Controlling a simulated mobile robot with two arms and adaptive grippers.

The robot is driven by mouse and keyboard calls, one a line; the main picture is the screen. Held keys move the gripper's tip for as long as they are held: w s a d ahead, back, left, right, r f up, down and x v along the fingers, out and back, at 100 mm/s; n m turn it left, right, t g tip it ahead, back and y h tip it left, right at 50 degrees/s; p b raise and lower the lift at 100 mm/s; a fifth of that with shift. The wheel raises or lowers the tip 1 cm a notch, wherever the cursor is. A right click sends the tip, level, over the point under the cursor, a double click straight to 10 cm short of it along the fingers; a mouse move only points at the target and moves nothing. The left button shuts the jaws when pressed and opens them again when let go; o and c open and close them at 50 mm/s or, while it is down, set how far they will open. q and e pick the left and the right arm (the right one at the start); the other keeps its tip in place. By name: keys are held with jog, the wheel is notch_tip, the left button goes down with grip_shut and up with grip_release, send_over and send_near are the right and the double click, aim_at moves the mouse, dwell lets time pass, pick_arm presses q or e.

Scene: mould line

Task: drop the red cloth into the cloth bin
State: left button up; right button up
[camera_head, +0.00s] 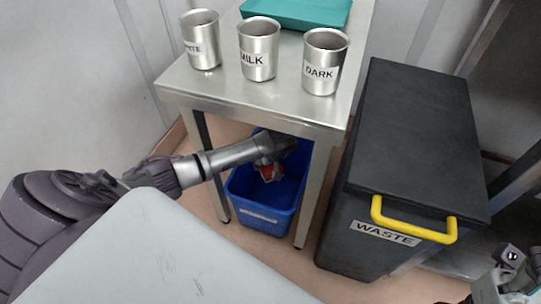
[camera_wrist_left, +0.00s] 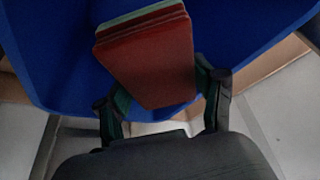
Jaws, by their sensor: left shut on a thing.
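The red cloth (camera_head: 268,172) is a folded stack held in my left gripper (camera_head: 270,165). It fills the middle of the left wrist view (camera_wrist_left: 155,60), between the two fingers of the left gripper (camera_wrist_left: 165,95), with a pale green layer along its top edge. The blue cloth bin (camera_head: 262,211) stands on the floor under the steel table. The gripper and cloth are over the bin's opening, and the blue bin (camera_wrist_left: 60,50) is behind the cloth in the wrist view. My right gripper (camera_head: 505,280) shows only partly at the lower right corner; its fingertips are unclear.
The steel table (camera_head: 235,98) above carries three metal cups (camera_head: 258,50) and a teal tray (camera_head: 297,12); its legs flank the bin. A black waste bin (camera_head: 420,130) with a yellow handle (camera_head: 412,222) stands to the right. A light grey surface (camera_head: 160,255) is in front.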

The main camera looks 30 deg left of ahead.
dwell(0.3)
pick_arm(q)
jog(key=o, duration=1.2)
jog(key=v, duration=1.2)
jog(key=shift+s, duration=0.1)
